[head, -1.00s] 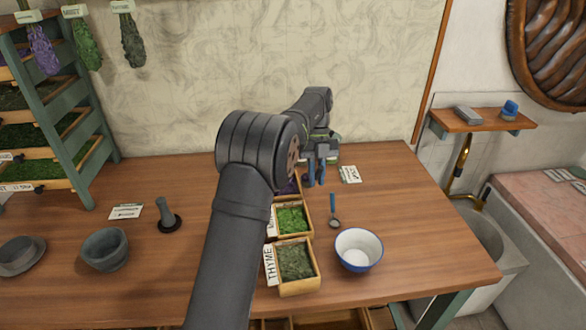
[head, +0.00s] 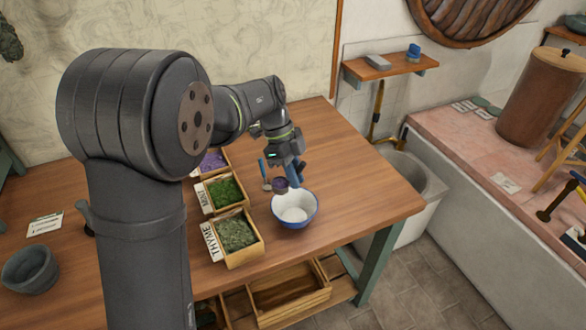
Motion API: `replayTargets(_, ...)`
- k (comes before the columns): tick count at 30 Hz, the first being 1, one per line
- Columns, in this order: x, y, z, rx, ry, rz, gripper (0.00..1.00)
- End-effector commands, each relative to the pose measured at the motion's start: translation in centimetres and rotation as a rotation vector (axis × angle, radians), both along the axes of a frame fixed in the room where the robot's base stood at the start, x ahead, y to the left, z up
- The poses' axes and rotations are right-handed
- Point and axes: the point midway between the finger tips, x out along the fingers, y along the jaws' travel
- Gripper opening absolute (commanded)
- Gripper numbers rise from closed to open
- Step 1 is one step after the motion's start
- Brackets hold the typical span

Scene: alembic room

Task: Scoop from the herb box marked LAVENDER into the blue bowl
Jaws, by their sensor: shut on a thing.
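The blue bowl (head: 309,216), white inside with a blue rim, stands on the table right of the herb boxes. A box of purple herb (head: 212,162) is farthest back in the row, partly behind my arm; I cannot read its label. My gripper (head: 292,168) is above the table just behind the bowl, shut on a blue-handled scoop, its grip partly hidden by the gripper. The scoop's small dark head (head: 280,185) looks purplish and is near the bowl's back left rim. I cannot tell how full it is.
Boxes marked MINT (head: 225,192) and THYME (head: 237,234) stand in front of the purple box. A grey mortar (head: 30,270) is at the left. The table right of the bowl is clear.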

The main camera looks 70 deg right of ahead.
Motion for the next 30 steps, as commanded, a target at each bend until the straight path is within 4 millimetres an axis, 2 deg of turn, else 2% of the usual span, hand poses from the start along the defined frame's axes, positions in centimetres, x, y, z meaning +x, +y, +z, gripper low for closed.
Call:
replayTargets(5, 0.0, 0.0, -1.5, 0.001, 0.0, -0.001, 0.0)
replayTargets(24, 0.2, 0.0, -1.6, -0.07, 0.801, 0.004, 0.0)
replayTargets(30, 0.1, 0.0, -1.5, -0.09, 1.003, 0.001, 0.0)
